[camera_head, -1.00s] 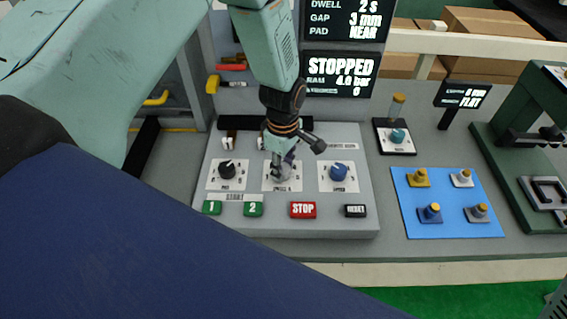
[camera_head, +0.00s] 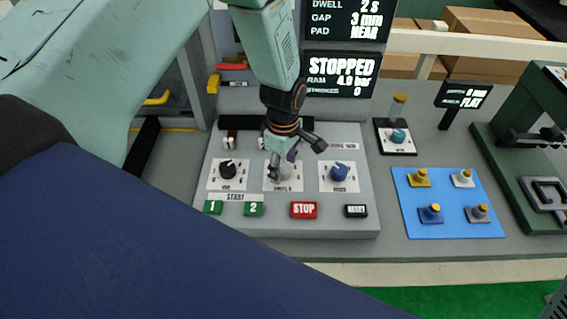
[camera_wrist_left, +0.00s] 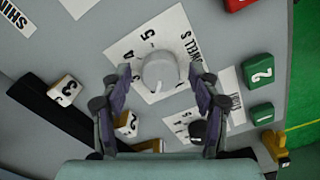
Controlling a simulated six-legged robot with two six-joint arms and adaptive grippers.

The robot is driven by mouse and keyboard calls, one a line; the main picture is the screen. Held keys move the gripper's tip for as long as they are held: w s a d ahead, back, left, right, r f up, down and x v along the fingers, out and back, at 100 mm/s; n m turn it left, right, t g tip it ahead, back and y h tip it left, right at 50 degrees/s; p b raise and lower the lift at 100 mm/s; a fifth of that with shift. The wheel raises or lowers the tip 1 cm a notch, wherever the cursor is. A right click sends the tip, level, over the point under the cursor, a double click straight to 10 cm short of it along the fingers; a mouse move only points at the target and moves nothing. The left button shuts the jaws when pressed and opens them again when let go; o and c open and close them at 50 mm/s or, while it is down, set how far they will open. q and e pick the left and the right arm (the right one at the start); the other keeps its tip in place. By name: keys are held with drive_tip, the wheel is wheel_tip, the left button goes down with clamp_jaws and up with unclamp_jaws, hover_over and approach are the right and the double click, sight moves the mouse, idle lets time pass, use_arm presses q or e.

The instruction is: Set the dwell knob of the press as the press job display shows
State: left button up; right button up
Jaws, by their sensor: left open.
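The job display (camera_head: 345,18) at the top of the head view reads DWELL 2 s, GAP 3 mm, PAD NEAR. The dwell knob (camera_wrist_left: 160,72) is a pale grey round knob on a white scale plate in the left wrist view. A thin light mark shows near its lower edge; I cannot tell which number it points to. In the head view the knob is mostly hidden by my left gripper (camera_head: 282,168), which points down at the middle dial of the press panel. Its fingers are open, one on each side of the knob, with gaps visible. My right gripper is not in view.
A black knob (camera_head: 228,170) and a blue knob (camera_head: 339,172) flank the dwell dial. Green buttons 1 (camera_head: 212,207) and 2 (camera_head: 253,209), a red STOP button (camera_head: 303,210) and a black button (camera_head: 356,211) line the front. The press screen (camera_head: 340,75) reads STOPPED.

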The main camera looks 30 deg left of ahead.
sight(284, 168)
use_arm(q)
wheel_tip(284, 168, up, 12)
idle(0.6)
drive_tip(key=shift+s+d, duration=0.1)
drive_tip(key=shift+s, duration=0.05)
idle(0.4)
